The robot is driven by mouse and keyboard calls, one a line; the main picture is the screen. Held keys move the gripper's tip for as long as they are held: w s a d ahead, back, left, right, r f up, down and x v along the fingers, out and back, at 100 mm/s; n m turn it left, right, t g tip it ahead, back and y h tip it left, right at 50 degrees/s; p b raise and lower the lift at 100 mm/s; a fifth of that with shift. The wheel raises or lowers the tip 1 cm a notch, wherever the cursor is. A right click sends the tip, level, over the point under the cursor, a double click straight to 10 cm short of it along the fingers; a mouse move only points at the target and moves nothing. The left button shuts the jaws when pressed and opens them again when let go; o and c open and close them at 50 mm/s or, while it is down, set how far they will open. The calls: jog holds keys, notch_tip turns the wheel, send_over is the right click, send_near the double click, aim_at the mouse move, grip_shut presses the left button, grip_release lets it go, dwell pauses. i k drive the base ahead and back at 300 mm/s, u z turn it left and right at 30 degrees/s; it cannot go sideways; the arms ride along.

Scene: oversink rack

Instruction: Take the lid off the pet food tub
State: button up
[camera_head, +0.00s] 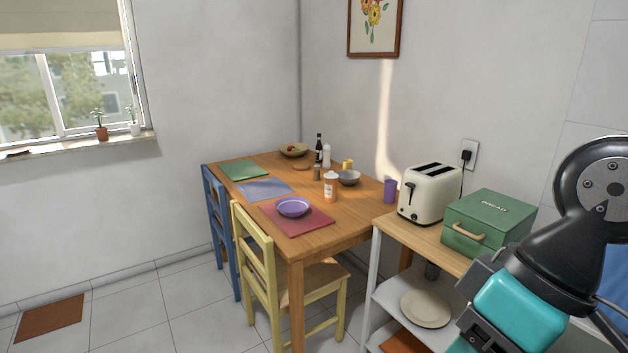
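I cannot make out a pet food tub or its lid in this view. My arm, black with a teal block, fills the lower right corner in front of the shelf unit. The end of it, my gripper (477,322), is cut by the lower edge, and I cannot make out its fingertips or anything held in it.
A wooden table (340,236) bears bowls, placemats, bottles and an orange-and-white container (330,187). A yellow chair (256,255) stands at its front. A toaster (428,193) and a green bread box (488,222) stand on the shelf unit. Floor at the lower left is clear except a brown mat (50,317).

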aim_at(331, 175)
jog(key=u, duration=0.4)
jog(key=i, duration=2.2)
jog(key=u, duration=0.5)
